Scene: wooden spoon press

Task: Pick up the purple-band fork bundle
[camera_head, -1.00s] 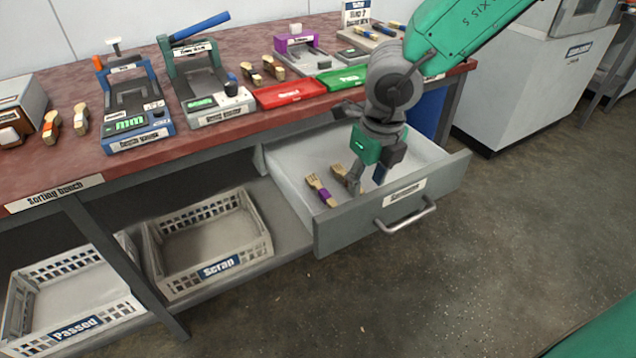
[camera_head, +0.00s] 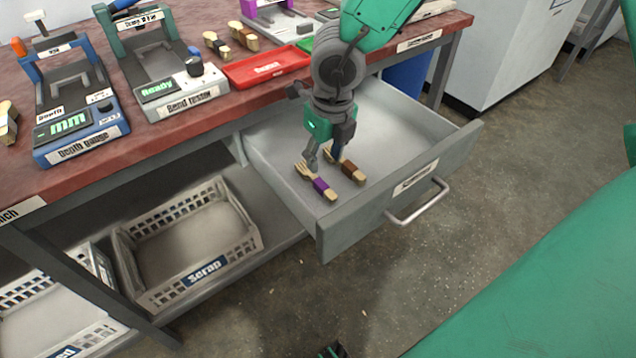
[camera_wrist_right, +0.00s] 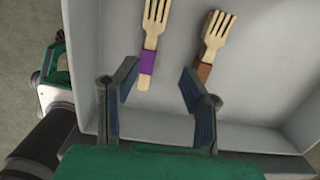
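The purple-band fork bundle (camera_head: 320,187) lies in the open drawer, tines toward the back. It also shows in the right wrist view (camera_wrist_right: 147,61). A brown-band fork bundle (camera_head: 349,168) lies to its right; in the right wrist view (camera_wrist_right: 203,72) the right finger partly covers its handle. My right gripper (camera_head: 326,158) is over the drawer, close to both bundles. In the right wrist view it is open and empty (camera_wrist_right: 158,88), with the purple handle appearing between the fingers, nearer the left one. Height above the bundle is unclear. A small dark-green part, possibly my left gripper (camera_head: 332,351), is cut off below.
The drawer (camera_head: 440,165) has raised walls around the bundles and a handle in front. A scrap crate (camera_head: 160,290) stands on the shelf to the left. The bench above holds a red tray (camera_head: 262,68), a bend tester (camera_head: 185,92) and a depth gauge (camera_head: 85,130).

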